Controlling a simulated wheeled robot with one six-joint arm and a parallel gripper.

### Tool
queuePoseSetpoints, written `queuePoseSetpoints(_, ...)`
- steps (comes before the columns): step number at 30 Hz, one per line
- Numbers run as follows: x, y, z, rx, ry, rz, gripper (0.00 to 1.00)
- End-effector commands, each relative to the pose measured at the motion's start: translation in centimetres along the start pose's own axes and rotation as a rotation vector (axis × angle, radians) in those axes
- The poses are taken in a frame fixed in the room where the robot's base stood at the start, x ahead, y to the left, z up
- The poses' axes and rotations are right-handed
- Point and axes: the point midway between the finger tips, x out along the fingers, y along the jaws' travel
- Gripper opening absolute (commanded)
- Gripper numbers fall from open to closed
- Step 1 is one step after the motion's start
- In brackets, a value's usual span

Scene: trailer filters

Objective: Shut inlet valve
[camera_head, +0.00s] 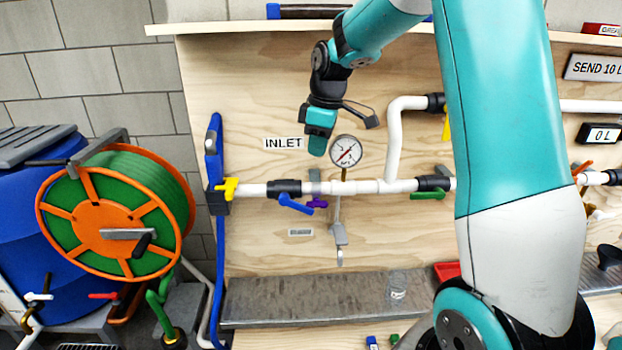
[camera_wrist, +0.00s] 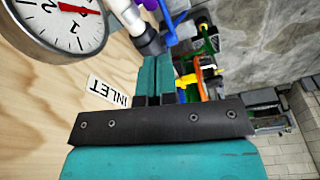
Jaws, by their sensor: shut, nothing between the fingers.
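The INLET label (camera_head: 283,143) is on the wooden board above the white pipe (camera_head: 252,190). Below it, a blue lever (camera_head: 296,204) on a black valve body (camera_head: 285,188) slants down to the right, neither along the pipe nor square to it. A yellow handle (camera_head: 228,188) sits at the pipe's left end. My gripper (camera_head: 317,147) is shut and empty, above the pipe between the label and the gauge. In the wrist view, my shut fingers (camera_wrist: 155,78) point toward the pipe; the blue lever (camera_wrist: 168,27) shows past their tips, apart from them.
A pressure gauge (camera_head: 345,151) stands just right of my gripper. A purple knob (camera_head: 317,202) is close to the blue lever; a green lever (camera_head: 427,194) is farther right. A grey shelf (camera_head: 310,300) runs below, with a clear glass (camera_head: 397,286). A hose reel (camera_head: 115,225) stands left.

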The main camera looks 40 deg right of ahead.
Motion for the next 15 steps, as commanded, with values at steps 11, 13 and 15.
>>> queuePoseSetpoints(11, -0.1, -2.3, 1.9, 1.022, 0.174, 0.126, 0.00)
queuePoseSetpoints(13, -0.1, -2.5, 2.1, 1.134, 0.202, 0.133, 0.00)
queuePoseSetpoints(15, -0.1, -2.6, 2.4, 1.207, 0.220, 0.135, 0.00)
